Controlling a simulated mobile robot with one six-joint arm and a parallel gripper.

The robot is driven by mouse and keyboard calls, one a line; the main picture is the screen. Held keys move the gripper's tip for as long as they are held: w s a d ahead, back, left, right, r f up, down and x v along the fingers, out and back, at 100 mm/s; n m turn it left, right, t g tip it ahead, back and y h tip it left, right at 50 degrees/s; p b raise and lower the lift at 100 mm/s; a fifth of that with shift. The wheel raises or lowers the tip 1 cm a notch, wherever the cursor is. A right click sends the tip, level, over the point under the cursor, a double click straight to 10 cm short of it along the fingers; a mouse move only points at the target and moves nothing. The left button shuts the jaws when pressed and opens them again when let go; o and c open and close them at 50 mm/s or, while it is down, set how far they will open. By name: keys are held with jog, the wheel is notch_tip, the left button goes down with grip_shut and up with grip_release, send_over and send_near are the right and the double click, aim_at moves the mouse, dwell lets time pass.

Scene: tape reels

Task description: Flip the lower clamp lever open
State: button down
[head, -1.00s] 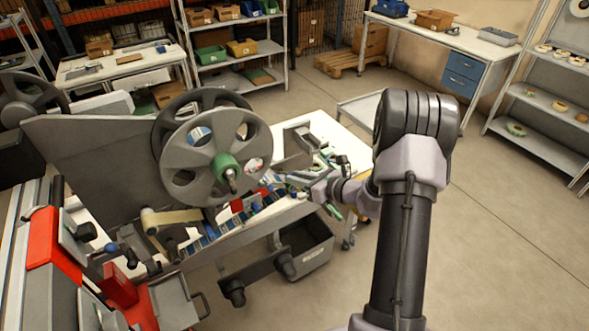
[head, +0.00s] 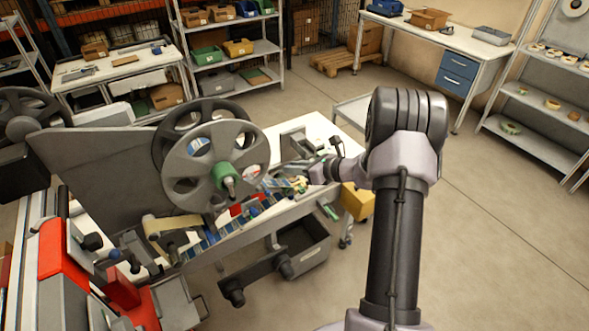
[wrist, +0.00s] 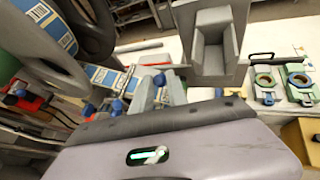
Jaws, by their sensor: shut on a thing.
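My gripper (wrist: 160,88) shows in the wrist view as two grey fingers, shut on a small blue-tipped piece (wrist: 159,79), which looks like a lever's knob. The hold is partly hidden, and I cannot tell whether this is the lower clamp lever. Left of the fingers, other blue knobs (wrist: 117,106) sit near red parts of the machine. A red clamp with a blue end (wrist: 22,93) is at the far left. In the head view my gripper (head: 286,171) is small, at the right of the reel machine, over its bench.
A large grey reel (head: 214,167) with a green hub stands left of my gripper. A grey upright bracket (wrist: 214,45) rises just beyond the fingers. A grey bin (head: 300,245) is under the bench.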

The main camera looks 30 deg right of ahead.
jog(key=shift+r, duration=0.1)
jog(key=c, duration=1.3)
grip_release()
jog(key=shift+d, duration=0.1)
jog(key=v, duration=1.7)
jog(key=shift+p, duration=0.3)
jog(key=shift+s, duration=0.15)
